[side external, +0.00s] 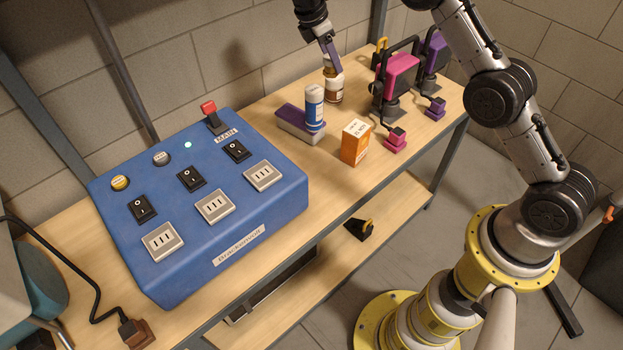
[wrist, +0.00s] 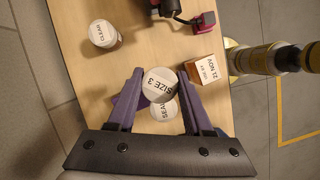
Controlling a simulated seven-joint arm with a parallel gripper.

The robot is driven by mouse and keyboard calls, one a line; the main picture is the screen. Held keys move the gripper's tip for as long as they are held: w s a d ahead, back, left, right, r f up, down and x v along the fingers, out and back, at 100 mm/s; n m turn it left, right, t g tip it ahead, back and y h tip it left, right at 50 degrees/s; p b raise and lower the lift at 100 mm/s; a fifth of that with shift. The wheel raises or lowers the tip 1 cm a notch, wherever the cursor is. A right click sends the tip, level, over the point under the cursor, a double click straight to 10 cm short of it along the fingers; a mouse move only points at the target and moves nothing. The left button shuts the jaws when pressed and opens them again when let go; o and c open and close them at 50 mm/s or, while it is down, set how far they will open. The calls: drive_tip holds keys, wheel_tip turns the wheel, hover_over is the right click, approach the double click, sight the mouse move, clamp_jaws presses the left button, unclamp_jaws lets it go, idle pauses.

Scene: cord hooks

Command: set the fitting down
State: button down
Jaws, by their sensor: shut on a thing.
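The fitting (wrist: 159,83) shows in the wrist view as a pale round top lettered "SIZE 3". My gripper (wrist: 161,76) is shut on it, with a purple finger at each side. In the side view my gripper (side external: 332,66) is above the bench, in line with a brown bottle (side external: 334,91). There I cannot clearly tell the fitting from the bottle. In the wrist view the can's top, lettered "SEAL" (wrist: 164,110), is partly hidden below the fitting.
An orange box (side external: 355,145) stands at the bench's front edge. A pink device (side external: 398,78) and a purple device (side external: 432,52) with cords stand to the right. The blue switch panel (side external: 262,232) fills the left. Bare wood shows between the bottle and the orange box.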

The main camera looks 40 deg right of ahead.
drive_tip(key=s+a+r+m+g+y, duration=0.1)
drive_tip(key=s+a+r+m+g, duration=0.15)
drive_tip(key=s+a+m, duration=0.45)
drive_tip(key=s+d+f+n+t, duration=0.4)
drive_tip(key=d+f+n+t, duration=0.15)
drive_tip(key=n, duration=0.95)
drive_tip(key=s+a+f+n+t+y, duration=0.3)
drive_tip(key=s+a+f+n+y, duration=0.2)
drive_tip(key=s+a+n, duration=1)
drive_tip(key=w+f+n, duration=0.1)
drive_tip(key=w+f, duration=0.2)
drive_tip(key=w, duration=0.2)
drive_tip(key=w+f+n, duration=0.1)
drive_tip(key=w+f, duration=0.2)
drive_tip(key=w, duration=0.2)
drive_tip(key=w+d+f+n, duration=0.1)
drive_tip(key=w+f, duration=0.2)
drive_tip(key=w, duration=0.2)
drive_tip(key=shift+w+d+f, duration=0.1)
drive_tip(key=shift+w+f, duration=0.05)
drive_tip(key=shift+w, duration=0.25)
drive_tip(key=shift+w+f, duration=0.3)
drive_tip(key=shift+f, duration=1.55)
